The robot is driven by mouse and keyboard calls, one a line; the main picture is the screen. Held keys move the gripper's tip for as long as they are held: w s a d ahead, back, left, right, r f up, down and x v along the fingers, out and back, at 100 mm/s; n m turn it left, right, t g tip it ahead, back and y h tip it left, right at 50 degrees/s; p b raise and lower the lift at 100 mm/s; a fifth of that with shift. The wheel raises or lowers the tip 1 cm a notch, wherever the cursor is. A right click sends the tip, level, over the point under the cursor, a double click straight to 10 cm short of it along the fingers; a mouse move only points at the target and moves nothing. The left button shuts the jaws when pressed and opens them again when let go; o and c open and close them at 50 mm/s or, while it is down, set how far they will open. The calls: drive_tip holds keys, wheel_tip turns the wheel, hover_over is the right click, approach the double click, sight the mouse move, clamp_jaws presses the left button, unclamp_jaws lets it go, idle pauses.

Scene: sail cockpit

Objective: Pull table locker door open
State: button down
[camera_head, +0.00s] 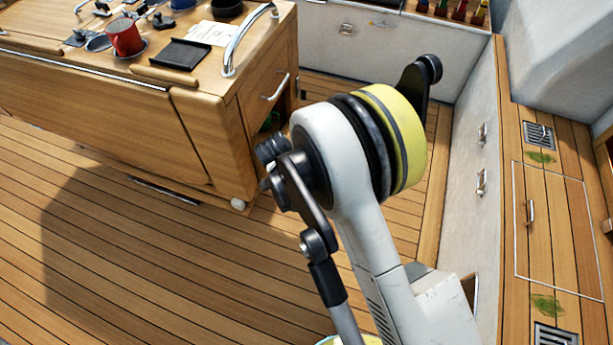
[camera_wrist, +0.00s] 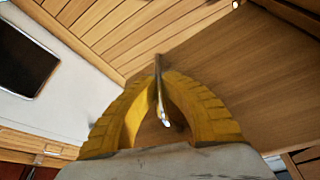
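The wooden table (camera_head: 110,110) stands at the left in the head view. Its right end has a panel with a metal handle (camera_head: 275,88); below it is a dark opening (camera_head: 268,122) with something green inside. My arm covers the lower part of this end, so the locker door's position is hard to judge there. In the wrist view, the yellow fingers of my gripper (camera_wrist: 159,78) come together on a thin metal handle (camera_wrist: 163,108). A smooth brown wooden panel (camera_wrist: 235,75) lies behind and to the right. My gripper is hidden in the head view.
A red mug (camera_head: 125,37), a black tray (camera_head: 180,54) and a metal rail (camera_head: 248,38) are on the tabletop. White-faced lockers with wooden tops (camera_head: 545,205) line the right side. The plank floor (camera_head: 150,270) at the left is clear.

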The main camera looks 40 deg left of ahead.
drive_tip(key=c, duration=1.8)
unclamp_jaws()
drive_tip(key=shift+d, duration=0.1)
drive_tip(key=v, duration=1.2)
